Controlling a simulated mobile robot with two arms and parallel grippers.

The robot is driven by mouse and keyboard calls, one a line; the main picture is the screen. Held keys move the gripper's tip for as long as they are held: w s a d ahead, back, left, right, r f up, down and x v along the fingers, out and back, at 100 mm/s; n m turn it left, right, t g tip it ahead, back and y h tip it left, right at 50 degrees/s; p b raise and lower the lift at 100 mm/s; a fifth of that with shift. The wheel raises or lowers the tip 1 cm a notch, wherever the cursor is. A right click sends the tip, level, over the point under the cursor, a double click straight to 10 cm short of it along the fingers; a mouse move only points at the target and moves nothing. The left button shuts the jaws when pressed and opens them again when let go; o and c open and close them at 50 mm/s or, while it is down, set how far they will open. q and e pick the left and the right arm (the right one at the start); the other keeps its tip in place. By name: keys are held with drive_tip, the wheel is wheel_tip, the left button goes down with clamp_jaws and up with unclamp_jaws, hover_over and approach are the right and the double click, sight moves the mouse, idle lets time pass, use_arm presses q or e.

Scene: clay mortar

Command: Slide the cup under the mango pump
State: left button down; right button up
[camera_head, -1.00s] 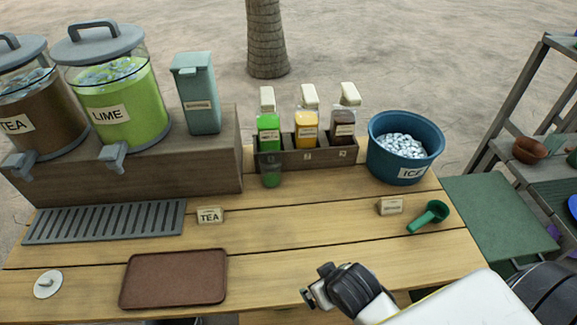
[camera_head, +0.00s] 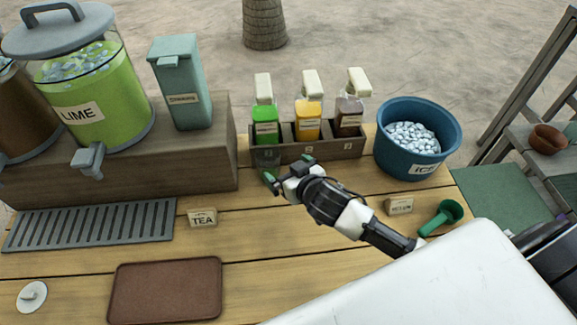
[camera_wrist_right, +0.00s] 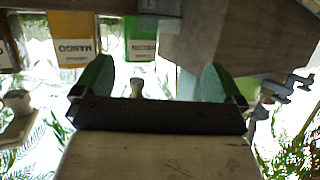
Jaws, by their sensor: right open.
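The clear, greenish cup (camera_head: 267,158) stands in front of the green bottle, at the left end of the pump rack. The mango pump bottle (camera_head: 308,122) is yellow with a white pump head and sits in the middle slot; it also shows in the right wrist view (camera_wrist_right: 73,40). My right gripper (camera_head: 287,169) is open beside the cup, on its right and near side. Its green-padded fingers are spread in the right wrist view (camera_wrist_right: 156,80). The cup's outline cannot be made out clearly there. My left gripper is not in view.
The rack (camera_head: 350,148) also holds a green bottle (camera_head: 265,125) and a brown bottle (camera_head: 349,117). A blue ice bucket (camera_head: 447,140) stands to its right. A green scoop (camera_head: 441,217), a small sign (camera_head: 400,206) and a TEA sign (camera_head: 202,218) lie nearer. A brown tray (camera_head: 165,290) is front left.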

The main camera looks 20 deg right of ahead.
approach(263, 150)
drive_tip(key=x, duration=0.4)
drive_tip(key=shift+w, duration=0.25)
drive_tip(key=shift+w+a+f, duration=0.2)
drive_tip(key=shift+w+f, duration=0.05)
drive_tip(key=shift+w, duration=0.35)
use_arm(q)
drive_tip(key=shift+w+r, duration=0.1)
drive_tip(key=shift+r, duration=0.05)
use_arm(e)
drive_tip(key=c, duration=1)
